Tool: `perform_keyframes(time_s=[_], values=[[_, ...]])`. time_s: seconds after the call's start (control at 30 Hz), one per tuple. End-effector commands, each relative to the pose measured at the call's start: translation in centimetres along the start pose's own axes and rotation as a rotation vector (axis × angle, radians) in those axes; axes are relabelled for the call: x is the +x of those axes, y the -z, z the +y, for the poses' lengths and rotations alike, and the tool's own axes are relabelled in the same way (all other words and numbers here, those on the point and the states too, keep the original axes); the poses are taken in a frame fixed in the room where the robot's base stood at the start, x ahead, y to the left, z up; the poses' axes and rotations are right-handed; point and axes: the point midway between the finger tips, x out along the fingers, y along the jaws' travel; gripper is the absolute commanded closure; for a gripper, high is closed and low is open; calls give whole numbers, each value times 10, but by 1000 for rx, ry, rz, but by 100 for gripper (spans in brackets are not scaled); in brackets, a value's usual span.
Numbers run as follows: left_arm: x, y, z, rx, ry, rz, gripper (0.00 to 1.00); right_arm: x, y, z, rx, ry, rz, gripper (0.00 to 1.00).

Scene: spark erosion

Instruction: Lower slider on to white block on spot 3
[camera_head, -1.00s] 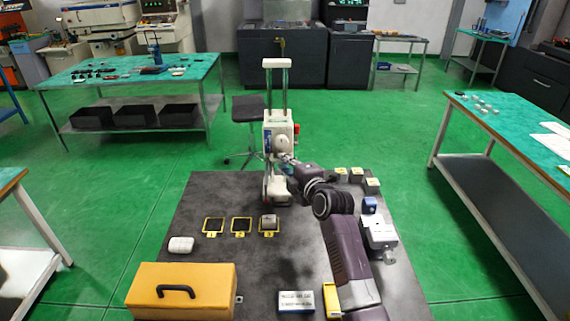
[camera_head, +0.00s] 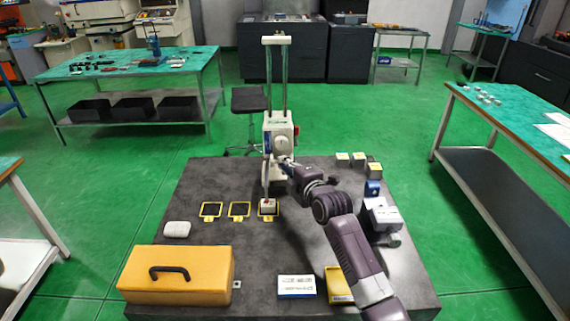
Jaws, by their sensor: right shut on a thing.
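The slider (camera_head: 279,138) is a white head on two tall upright posts at the middle of the dark table. A narrow part hangs from it, its lower end at or just above the white block (camera_head: 268,208); I cannot tell whether they touch. The white block sits on spot 3 (camera_head: 277,215), the rightmost of three yellow-framed squares. My right gripper (camera_head: 287,165) is shut at the slider's lower right side, apparently on the slider; its fingers are small and partly hidden. My left gripper is not in view.
Spots 1 (camera_head: 202,217) and 2 (camera_head: 231,216) are empty. A yellow toolbox (camera_head: 205,275), a white rounded item (camera_head: 177,229) and a labelled white box (camera_head: 296,291) lie on the table. Small blocks (camera_head: 374,169) stand at the back right, with a blue-and-white device (camera_head: 381,213) nearer.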

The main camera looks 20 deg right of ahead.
Motion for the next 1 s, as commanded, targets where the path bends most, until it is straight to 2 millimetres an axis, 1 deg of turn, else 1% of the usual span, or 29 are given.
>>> perform_keyframes(time_s=[0.03, 0.2, 0.23, 0.37, 0.4, 0.67, 0.77, 0.87, 1.0], values=[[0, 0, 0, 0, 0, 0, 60, 0, 0, -7, 0, 15, 0, 100], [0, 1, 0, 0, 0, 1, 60, 0, 0, -9, 1, 19, 0, 100], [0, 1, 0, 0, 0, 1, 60, 0, 0, -9, 1, 19, 0, 91], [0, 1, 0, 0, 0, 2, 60, 0, 0, -9, 1, 19, 0, 76], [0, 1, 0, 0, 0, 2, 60, 0, 0, -8, 1, 18, 0, 74], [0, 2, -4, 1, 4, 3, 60, 0, 0, -5, 0, 12, 0, 74], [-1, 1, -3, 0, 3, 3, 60, -4, 0, -5, -1, 11, 0, 74], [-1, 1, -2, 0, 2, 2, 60, -13, 0, -5, -1, 9, 0, 74], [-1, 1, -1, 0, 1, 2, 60, -33, 0, -5, -1, 10, 1, 74]])
